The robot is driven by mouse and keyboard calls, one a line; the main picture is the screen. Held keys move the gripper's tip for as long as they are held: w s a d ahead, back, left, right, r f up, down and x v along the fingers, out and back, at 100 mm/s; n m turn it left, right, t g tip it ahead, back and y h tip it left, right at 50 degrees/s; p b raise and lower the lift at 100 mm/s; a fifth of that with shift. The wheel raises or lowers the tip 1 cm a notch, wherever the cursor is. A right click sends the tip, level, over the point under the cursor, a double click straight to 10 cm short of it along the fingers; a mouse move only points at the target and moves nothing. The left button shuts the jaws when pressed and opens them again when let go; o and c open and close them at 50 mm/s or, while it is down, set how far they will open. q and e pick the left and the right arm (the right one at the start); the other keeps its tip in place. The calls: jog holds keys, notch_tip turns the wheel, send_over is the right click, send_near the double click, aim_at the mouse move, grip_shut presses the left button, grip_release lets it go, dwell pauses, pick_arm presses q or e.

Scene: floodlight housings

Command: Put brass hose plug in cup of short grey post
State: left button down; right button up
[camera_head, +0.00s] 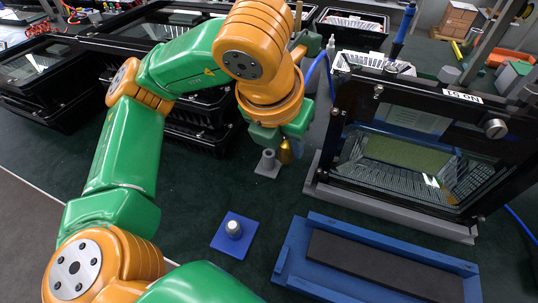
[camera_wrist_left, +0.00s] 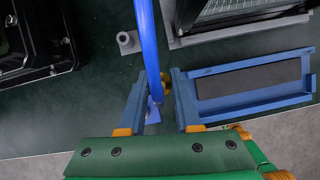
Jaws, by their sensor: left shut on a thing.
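The brass hose plug (camera_head: 285,152) hangs below my left gripper (camera_head: 282,135) in the head view. A blue hose (camera_head: 323,65) curves up behind the gripper. In the left wrist view the hose (camera_wrist_left: 147,45) runs down between the fingers of my left gripper (camera_wrist_left: 158,100), and a bit of the brass plug (camera_wrist_left: 166,79) shows beside it. The gripper is shut on the plug; the exact contact is partly hidden. The short grey post (camera_head: 267,164) stands on a square base just left of and below the plug, which is apart from it. The post also shows in the left wrist view (camera_wrist_left: 126,41).
A blue pad (camera_head: 222,242) with a silver fitting (camera_head: 233,229) lies in front. A blue tray (camera_head: 290,262) with a dark insert lies at right. A framed floodlight housing (camera_head: 340,115) stands behind it. Stacked black housings (camera_head: 195,140) are at back left.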

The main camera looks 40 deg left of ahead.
pick_arm(q)
jog(key=w+a+f, duration=0.3)
jog(key=w+a+f+b, duration=0.1)
jog(key=w+a+f, duration=0.1)
jog(key=a+f, duration=0.1)
jog(key=w+a+f, duration=0.3)
jog(key=shift+w+a+f, duration=0.3)
jog(key=shift+a+f, duration=0.1)
notch_tip(320, 180, down, 3)
jog(key=shift+r, duration=0.2)
jog(key=shift+d+f, duration=0.1)
jog(key=shift+f, duration=0.2)
jog(key=c, duration=0.6)
grip_release()
jog(key=shift+r, duration=0.1)
